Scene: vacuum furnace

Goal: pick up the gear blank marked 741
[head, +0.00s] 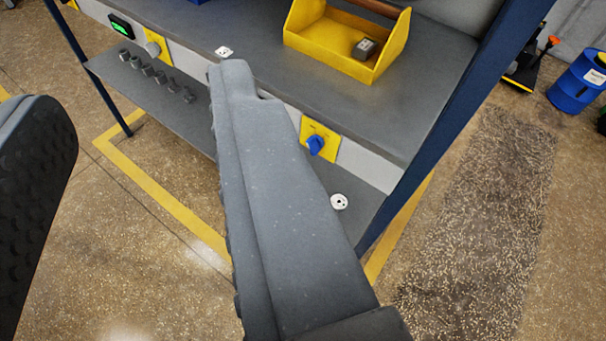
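Two small white discs with dark marks are in view, and I cannot read a number on either. One white disc (339,202) lies on the lower shelf, right of my near finger. The other white disc (224,51) lies near the front edge of the upper bench, just beyond that finger's tip. I cannot tell whether either is the gear blank marked 741. My gripper (140,90) is open, its two grey fingers wide apart with nothing between them. The right finger covers part of the bench front and lower shelf.
The bench top (420,115) carries a yellow tote (300,45) with a dark labelled block (364,48). Several dark pegs (147,70) stand on the lower shelf. A blue knob (315,144) sticks out from the bench front.

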